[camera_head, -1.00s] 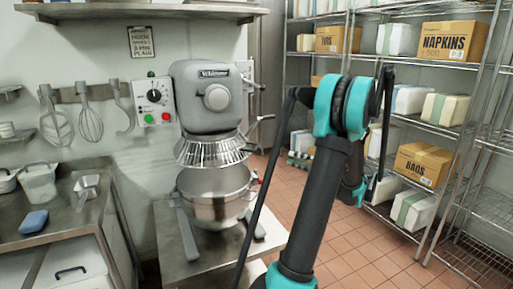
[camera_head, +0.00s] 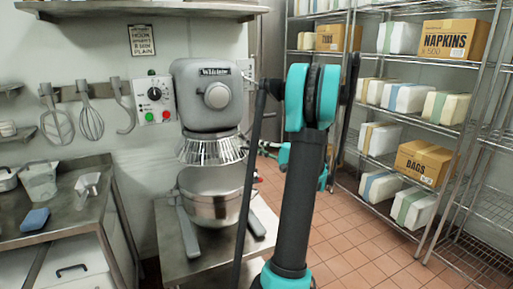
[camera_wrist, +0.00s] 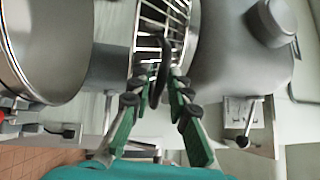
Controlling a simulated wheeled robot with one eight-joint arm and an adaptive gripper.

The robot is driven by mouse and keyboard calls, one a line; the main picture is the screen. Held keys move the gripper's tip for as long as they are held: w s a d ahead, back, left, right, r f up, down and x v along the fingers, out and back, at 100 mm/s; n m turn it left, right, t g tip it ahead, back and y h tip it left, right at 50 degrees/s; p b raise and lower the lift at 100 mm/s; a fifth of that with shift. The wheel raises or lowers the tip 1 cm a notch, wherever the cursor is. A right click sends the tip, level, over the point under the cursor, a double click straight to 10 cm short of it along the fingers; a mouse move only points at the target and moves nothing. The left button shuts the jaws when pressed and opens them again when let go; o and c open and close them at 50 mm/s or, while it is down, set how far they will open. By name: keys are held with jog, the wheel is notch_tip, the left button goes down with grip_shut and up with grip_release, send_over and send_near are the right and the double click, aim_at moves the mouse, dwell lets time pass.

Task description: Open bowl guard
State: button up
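The grey stand mixer (camera_head: 212,95) stands against the wall. Its wire bowl guard (camera_head: 205,150) hangs below the head, with slanted bars, above the steel bowl (camera_head: 212,205). In the wrist view the guard bars (camera_wrist: 150,28) are at top centre, with the bowl (camera_wrist: 38,55) at left and the mixer head (camera_wrist: 235,50) at right. My gripper (camera_wrist: 157,92) has its green and black fingers apart, pointing at the guard. A dark upright piece, apparently part of the guard, shows between the fingertips; contact is unclear. In the head view my arm mostly hides the gripper.
A control box (camera_head: 153,100) with a knob and buttons is on the wall left of the mixer. Utensils (camera_head: 88,115) hang beside it. A steel counter (camera_head: 75,212) is at left. Shelves with boxes (camera_head: 423,160) stand at right. Tiled floor (camera_head: 350,240) lies open between.

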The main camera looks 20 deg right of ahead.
grip_shut()
jog(key=shift+a, duration=0.15)
dwell(0.4)
